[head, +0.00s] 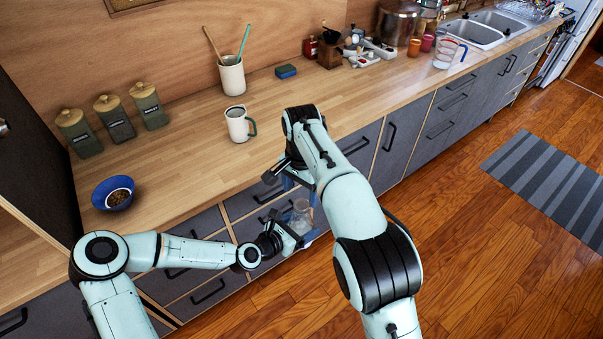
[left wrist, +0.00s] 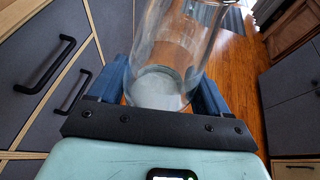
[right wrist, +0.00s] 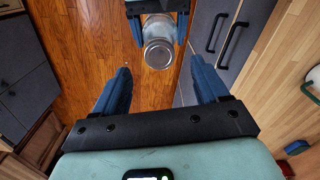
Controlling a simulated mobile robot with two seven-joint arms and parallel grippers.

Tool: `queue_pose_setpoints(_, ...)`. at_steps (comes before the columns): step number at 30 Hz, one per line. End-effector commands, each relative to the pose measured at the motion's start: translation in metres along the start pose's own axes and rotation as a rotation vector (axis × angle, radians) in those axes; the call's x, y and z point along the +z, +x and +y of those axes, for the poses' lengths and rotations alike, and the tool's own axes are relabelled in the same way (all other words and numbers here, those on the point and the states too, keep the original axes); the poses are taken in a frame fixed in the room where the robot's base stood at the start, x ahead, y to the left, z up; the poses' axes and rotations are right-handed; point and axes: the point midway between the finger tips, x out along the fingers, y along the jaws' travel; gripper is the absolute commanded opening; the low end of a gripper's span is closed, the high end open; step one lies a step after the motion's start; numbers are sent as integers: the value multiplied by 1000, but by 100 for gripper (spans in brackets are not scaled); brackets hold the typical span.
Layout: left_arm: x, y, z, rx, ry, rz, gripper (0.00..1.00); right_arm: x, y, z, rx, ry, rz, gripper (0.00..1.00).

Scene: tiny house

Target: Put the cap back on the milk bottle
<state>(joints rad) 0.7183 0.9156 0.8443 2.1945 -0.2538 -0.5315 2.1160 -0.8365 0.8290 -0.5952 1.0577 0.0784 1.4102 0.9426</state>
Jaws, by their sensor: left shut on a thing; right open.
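My left gripper (head: 297,232) is shut on a clear glass milk bottle (head: 301,212), in front of the drawers below the counter edge. In the left wrist view the bottle (left wrist: 165,70) stands between the blue fingers, with pale grey-white at its lower part. My right gripper (head: 288,180) is open, just above the bottle and apart from it. In the right wrist view a round, silvery-grey end of the bottle (right wrist: 159,53) lies beyond the open fingers. I cannot tell if this is the cap or the bare mouth. No separate cap is clearly visible.
The wooden counter (head: 190,168) holds a white mug (head: 237,122), a utensil crock (head: 231,77), a blue bowl (head: 112,193) and several green canisters (head: 115,118). The grey drawers (head: 215,270) are close to both grippers. Open wood floor (head: 450,250) lies to the right.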

Motion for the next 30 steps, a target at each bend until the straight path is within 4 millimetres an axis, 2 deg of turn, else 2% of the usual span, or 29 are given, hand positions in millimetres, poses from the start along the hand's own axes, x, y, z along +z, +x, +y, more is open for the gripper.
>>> queue_pose_setpoints(1,2,0,0,1,2,-4,0,-1,-13,-1,-5,0,4,74)
queue_pose_setpoints(6,2,0,0,1,2,-4,0,-1,-50,-1,-4,0,4,74)
queue_pose_setpoints(12,2,0,0,1,2,-4,0,-1,-72,-1,0,0,2,74)
queue_pose_setpoints(18,2,0,0,0,2,-4,0,0,-81,0,1,1,1,74)
queue_pose_setpoints(30,2,0,0,1,2,-4,0,0,-81,0,1,0,0,74)
